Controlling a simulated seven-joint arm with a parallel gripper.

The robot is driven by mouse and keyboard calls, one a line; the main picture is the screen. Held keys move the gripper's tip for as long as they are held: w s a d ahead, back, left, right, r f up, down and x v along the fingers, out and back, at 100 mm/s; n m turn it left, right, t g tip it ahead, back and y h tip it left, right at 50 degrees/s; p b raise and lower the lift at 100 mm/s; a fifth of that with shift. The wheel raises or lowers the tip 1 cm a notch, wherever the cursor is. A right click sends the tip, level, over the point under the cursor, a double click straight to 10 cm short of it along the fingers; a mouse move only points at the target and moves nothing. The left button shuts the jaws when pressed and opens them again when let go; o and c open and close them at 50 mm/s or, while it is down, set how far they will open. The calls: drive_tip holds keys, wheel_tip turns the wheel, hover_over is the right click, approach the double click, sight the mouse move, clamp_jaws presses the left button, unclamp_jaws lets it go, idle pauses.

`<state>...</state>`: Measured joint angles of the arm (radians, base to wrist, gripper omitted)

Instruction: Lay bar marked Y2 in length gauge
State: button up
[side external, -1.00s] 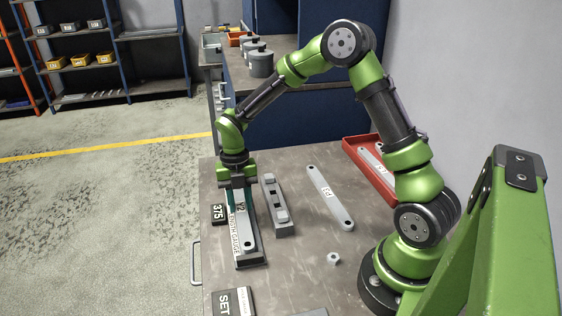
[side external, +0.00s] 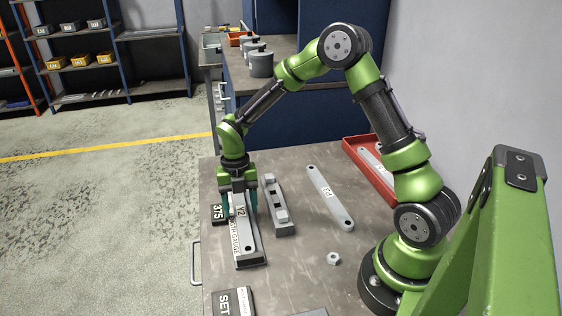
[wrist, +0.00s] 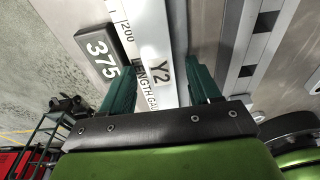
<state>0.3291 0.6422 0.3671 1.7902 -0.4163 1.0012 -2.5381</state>
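The pale grey bar marked Y2 (side external: 244,228) lies lengthwise along the length gauge (side external: 251,265), with its near holed end by the gauge's near end. In the wrist view the Y2 bar (wrist: 152,30) runs beside the gauge's printed scale (wrist: 121,22). My gripper (side external: 239,212) is low over the gauge, with its teal fingers spread on either side of the bar. In the wrist view the open gripper (wrist: 164,72) shows a gap between the bar and the right finger. The bar's far end is hidden under my gripper in the side view.
A black 375 plate (side external: 217,214) sits left of the gauge. A grey fixture with raised blocks (side external: 277,207) stands close on the right. Another marked bar (side external: 330,198), a nut (side external: 333,258), a red tray (side external: 362,165) and a SET plate (side external: 233,302) are around it.

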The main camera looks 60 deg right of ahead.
wheel_tip(320, 180, up, 17)
drive_tip(key=w+d, duration=0.1)
drive_tip(key=shift+w+d+f, duration=0.15)
drive_tip(key=shift+w+d, duration=0.2)
drive_tip(key=shift+d, duration=0.05)
idle(0.4)
drive_tip(key=s+a+r+m+t, duration=0.1)
drive_tip(key=s+r+m+t, duration=0.1)
drive_tip(key=s+m, duration=0.4)
drive_tip(key=s+a+r+m+t, duration=0.2)
drive_tip(key=s+m, duration=0.4)
drive_tip(key=m, duration=0.8)
drive_tip(key=s+a+r+m+t, duration=0.2)
drive_tip(key=s+m+t, duration=0.2)
drive_tip(key=s+m, duration=0.3)
drive_tip(key=m, duration=0.4)
drive_tip(key=shift+y, duration=0.4)
